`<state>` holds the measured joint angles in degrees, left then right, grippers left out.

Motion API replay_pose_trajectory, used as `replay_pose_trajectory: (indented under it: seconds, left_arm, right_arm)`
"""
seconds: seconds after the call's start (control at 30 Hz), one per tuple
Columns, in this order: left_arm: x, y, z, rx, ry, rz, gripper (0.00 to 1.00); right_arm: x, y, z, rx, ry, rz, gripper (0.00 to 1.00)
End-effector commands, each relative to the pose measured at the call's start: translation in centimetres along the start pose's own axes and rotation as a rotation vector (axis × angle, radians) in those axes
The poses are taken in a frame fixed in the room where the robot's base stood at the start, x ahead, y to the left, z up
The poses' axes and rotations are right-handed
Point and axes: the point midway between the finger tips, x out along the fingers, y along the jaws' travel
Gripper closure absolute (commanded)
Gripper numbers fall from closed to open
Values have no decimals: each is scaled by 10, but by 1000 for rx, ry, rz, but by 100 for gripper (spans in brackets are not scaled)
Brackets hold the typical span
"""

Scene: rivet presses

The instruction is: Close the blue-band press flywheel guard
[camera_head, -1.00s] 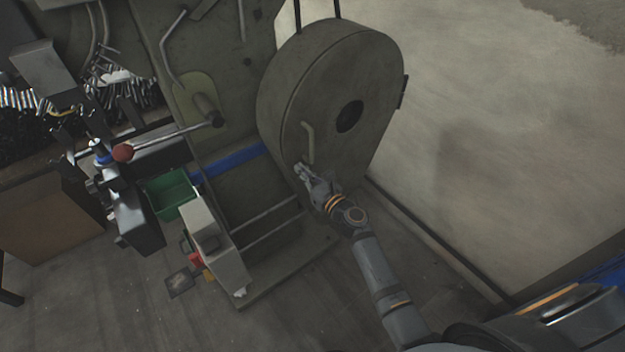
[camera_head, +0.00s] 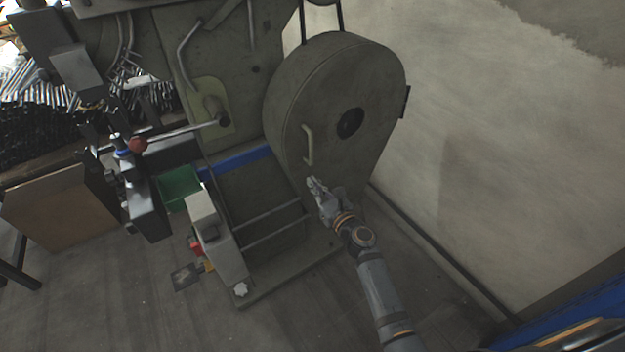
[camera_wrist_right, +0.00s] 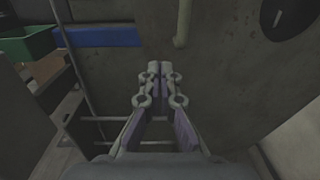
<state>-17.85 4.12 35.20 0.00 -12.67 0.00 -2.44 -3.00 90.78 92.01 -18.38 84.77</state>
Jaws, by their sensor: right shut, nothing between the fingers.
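The flywheel guard (camera_head: 335,90) is a large grey-green teardrop cover with a dark round hole, on the right side of the press. It looks flush against the press body, though its far edge is hard to judge. Its pale handle (camera_head: 308,146) stands upright on the front face; its lower end shows in the right wrist view (camera_wrist_right: 182,30). The blue band (camera_head: 240,159) runs across the press left of the guard. My right gripper (camera_head: 313,182) is shut and empty, just below the handle and apart from it. My left gripper is not in view.
A green bin (camera_head: 180,188) and a grey pedestal box (camera_head: 218,237) stand at the lower left of the press. A pale wall (camera_head: 500,140) bounds the right. Floor is open in front.

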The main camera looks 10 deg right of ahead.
Motion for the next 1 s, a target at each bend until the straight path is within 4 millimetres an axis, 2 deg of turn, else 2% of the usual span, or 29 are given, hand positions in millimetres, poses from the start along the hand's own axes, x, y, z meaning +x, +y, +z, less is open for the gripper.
replay_pose_trajectory:
  seconds: [0.1,0.17,0.3,0.4,0.8,0.87,0.9,0.97,1.0]
  left_arm:
    - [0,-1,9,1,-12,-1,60]
    - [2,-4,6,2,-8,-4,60]
    - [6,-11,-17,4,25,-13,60]
    - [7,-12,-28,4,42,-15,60]
    - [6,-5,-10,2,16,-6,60]
    - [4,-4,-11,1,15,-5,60]
    - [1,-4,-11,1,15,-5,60]
    - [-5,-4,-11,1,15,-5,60]
    - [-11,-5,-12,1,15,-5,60]
  right_arm:
    - [-25,-1,-1,-1,2,0,100]
    - [-37,-1,-2,-1,2,0,100]
    - [-61,-2,-3,-1,2,0,100]
    - [-72,-3,-2,-2,2,0,100]
    - [-77,-3,-2,-3,4,0,100]
    - [-78,-3,-10,-35,26,-1,100]
    - [-79,-4,-21,-86,59,-1,100]
    - [-85,-4,-51,-210,140,7,100]
    - [-92,-5,-78,-325,212,23,100]
